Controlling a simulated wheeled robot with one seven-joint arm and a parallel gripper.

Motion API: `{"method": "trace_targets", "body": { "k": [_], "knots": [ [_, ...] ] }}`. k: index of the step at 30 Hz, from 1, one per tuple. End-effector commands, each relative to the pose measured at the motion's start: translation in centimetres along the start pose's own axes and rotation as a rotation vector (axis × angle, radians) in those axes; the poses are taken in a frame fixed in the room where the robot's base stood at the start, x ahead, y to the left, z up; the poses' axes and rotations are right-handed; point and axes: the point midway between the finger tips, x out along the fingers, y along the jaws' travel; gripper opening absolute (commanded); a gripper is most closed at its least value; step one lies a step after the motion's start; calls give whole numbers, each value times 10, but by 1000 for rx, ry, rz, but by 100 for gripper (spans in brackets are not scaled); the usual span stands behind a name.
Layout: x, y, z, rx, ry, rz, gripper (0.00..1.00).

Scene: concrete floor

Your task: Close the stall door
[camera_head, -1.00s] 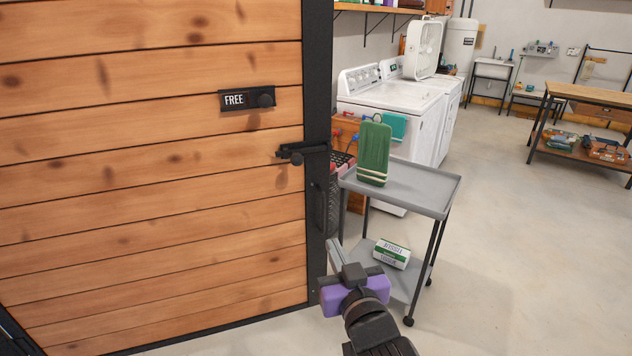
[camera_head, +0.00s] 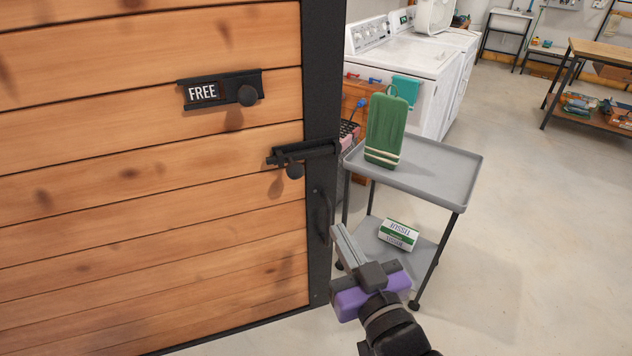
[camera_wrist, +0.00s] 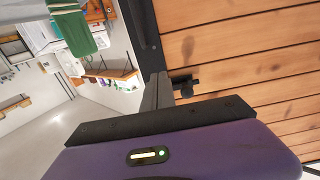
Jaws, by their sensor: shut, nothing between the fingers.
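The stall door (camera_head: 150,200) of light wooden planks in a black metal frame fills the left of the head view. It carries a black slide bolt (camera_head: 305,153), a FREE indicator (camera_head: 203,92) and a black pull handle (camera_head: 322,215) on its right frame. I cannot tell how far it stands open. My gripper (camera_head: 338,233), purple and grey, is shut and empty, low beside the door's right frame and handle; contact is not clear. In the wrist view its fingers (camera_wrist: 158,88) point towards the door's black edge (camera_wrist: 141,35), with the planks at right.
A grey cart (camera_head: 440,165) stands right of the door, close behind my gripper. It holds a green bottle-like item (camera_head: 386,128) on top and a tissue box (camera_head: 398,234) below. White washers (camera_head: 420,75) stand behind. A workbench (camera_head: 600,55) is far right; the floor at right is clear.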

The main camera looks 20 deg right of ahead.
Motion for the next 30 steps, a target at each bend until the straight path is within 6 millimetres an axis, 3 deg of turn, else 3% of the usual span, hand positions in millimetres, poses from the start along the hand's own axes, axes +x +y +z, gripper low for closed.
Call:
{"method": "trace_targets", "body": {
  "k": [18, 24, 30],
  "knots": [
    [111, 0, -4, 0, 1, 0, 0],
    [127, 0, -2, 1, 1, 0, 0],
    [130, 0, -1, 0, 0, 0, 0]
  ]
}}
